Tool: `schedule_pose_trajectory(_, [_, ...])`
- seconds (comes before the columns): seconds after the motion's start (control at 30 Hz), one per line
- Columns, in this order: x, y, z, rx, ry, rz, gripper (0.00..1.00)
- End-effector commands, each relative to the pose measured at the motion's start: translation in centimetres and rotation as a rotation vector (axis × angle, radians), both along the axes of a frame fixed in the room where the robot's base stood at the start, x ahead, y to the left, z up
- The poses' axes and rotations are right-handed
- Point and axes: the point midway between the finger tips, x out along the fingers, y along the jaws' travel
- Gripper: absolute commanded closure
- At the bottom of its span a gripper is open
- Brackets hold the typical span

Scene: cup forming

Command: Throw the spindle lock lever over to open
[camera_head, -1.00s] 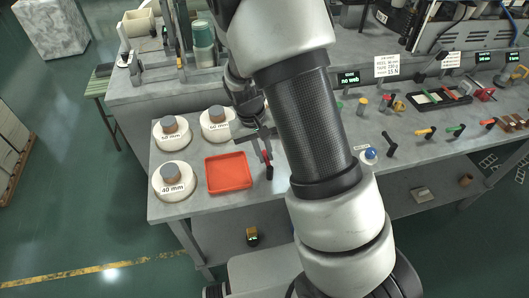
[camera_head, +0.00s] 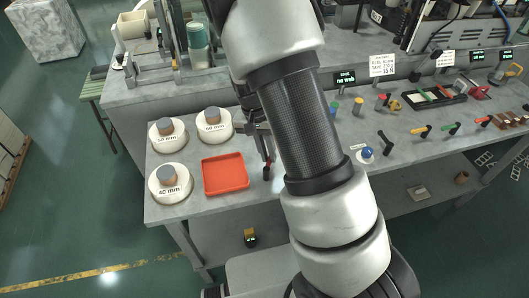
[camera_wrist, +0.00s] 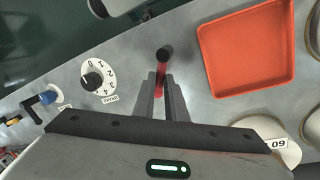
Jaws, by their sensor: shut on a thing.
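The spindle lock lever (camera_wrist: 165,54) has a red shaft and a black knob; in the wrist view the knob points away from my gripper. It also shows in the head view (camera_head: 267,174), upright-looking, just right of the orange tray, its knob toward the bench's front edge. My gripper (camera_wrist: 161,88) has its two grey fingers closed around the red shaft, below the knob. In the head view my gripper (camera_head: 262,137) is partly hidden behind my arm. The lever's pivot is hidden, and I cannot tell its open or locked position.
The orange tray (camera_head: 207,180) lies left of the lever. White discs, including the 40 mm one (camera_head: 170,193), stand further left. A numbered dial (camera_wrist: 99,77) and a blue knob (camera_head: 367,152) are on the lever's other side. Coloured-handled tools occupy the bench at right.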

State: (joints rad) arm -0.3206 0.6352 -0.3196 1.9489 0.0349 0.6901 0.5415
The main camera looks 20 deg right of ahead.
Motion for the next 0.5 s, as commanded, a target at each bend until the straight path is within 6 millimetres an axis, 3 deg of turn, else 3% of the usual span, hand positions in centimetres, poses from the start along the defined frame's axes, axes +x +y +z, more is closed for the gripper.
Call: schedule_pose_trajectory(0.5, [-1.0, -1.6, 0.2, 0.001, -0.002, -0.494, 1.0])
